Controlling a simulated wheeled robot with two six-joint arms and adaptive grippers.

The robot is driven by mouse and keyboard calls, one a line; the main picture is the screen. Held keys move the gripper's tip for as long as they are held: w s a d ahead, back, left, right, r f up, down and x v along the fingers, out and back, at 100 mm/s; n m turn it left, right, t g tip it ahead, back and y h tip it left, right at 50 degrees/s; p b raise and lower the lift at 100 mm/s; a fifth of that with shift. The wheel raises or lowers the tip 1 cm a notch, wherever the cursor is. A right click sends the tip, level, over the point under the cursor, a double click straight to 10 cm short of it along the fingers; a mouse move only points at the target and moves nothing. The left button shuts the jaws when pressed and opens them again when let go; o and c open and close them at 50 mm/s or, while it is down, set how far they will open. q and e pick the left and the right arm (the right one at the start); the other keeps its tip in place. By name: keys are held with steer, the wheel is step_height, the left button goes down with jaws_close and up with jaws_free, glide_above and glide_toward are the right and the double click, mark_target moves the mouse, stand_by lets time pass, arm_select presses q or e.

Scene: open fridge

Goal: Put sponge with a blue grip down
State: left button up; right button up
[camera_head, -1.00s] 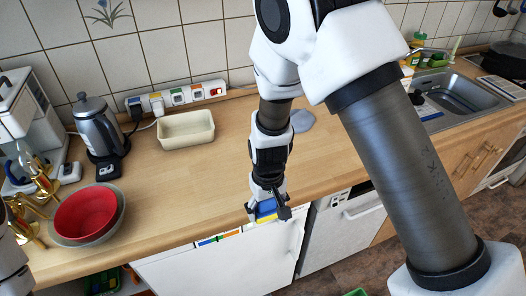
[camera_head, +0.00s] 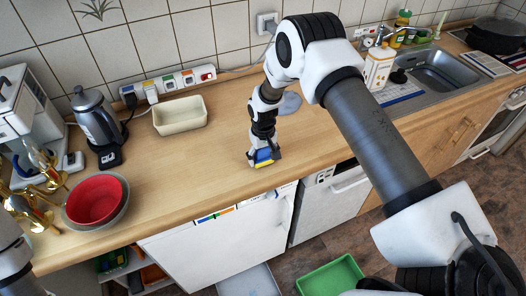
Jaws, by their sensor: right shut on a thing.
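The sponge with a blue grip (camera_head: 264,155) shows blue on top with some yellow below it. It is between the fingers of my right gripper (camera_head: 263,158), over the front part of the wooden counter (camera_head: 190,165). My right gripper is shut on it and points downward. I cannot tell whether the sponge touches the counter. The fingers hide part of the sponge. My left arm shows only as a piece at the left edge; its gripper is not in view.
A cream dish (camera_head: 180,115), a kettle (camera_head: 98,125) and a red bowl (camera_head: 95,200) in a grey bowl stand to the left. A grey-blue item (camera_head: 290,103) lies behind my right arm. A sink (camera_head: 440,70) is at right. A green crate (camera_head: 330,276) is on the floor.

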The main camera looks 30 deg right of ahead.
steer(key=shift+w+f, duration=0.15)
steer(key=shift+f, duration=0.15)
steer(key=o, duration=1)
steer(key=shift+r, duration=0.3)
steer(key=shift+r+b, duration=0.35)
steer(key=shift+b, duration=0.15)
step_height(320, 180, up, 11)
steer(key=b, duration=0.4)
steer(key=shift+f, duration=0.15)
steer(key=shift+r, duration=0.25)
